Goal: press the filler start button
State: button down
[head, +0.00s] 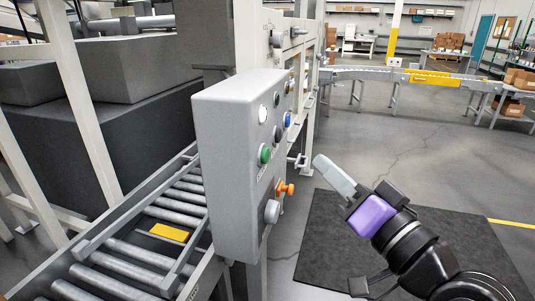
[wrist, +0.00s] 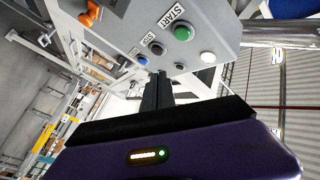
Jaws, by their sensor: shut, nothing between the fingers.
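The grey control box (head: 235,150) stands left of my gripper in the head view. The green button (head: 264,155) is on its face. In the wrist view the green button (wrist: 183,33) has a START label above it, and a black button (wrist: 156,48) labelled STOP is beside it. My gripper (head: 320,161) is shut and empty, held in front of the panel and apart from it in the head view. In the wrist view its closed fingers (wrist: 158,76) point toward the panel, below the green and black buttons in the picture.
Near the green button are a white button (head: 262,114) and a blue one (head: 288,117). An orange knob (head: 287,189) and a grey knob (head: 271,211) stick out lower on the box. A roller conveyor (head: 183,198) runs behind the box. A dark mat (head: 325,240) covers the floor.

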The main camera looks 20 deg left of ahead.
aim_at(265, 155)
jog(key=a, duration=0.6)
jog(key=shift+p, duration=0.4)
jog(key=shift+w+a, duration=0.1)
jog(key=shift+a, duration=0.05)
dwell(1.5)
jog(key=shift+a, duration=0.4)
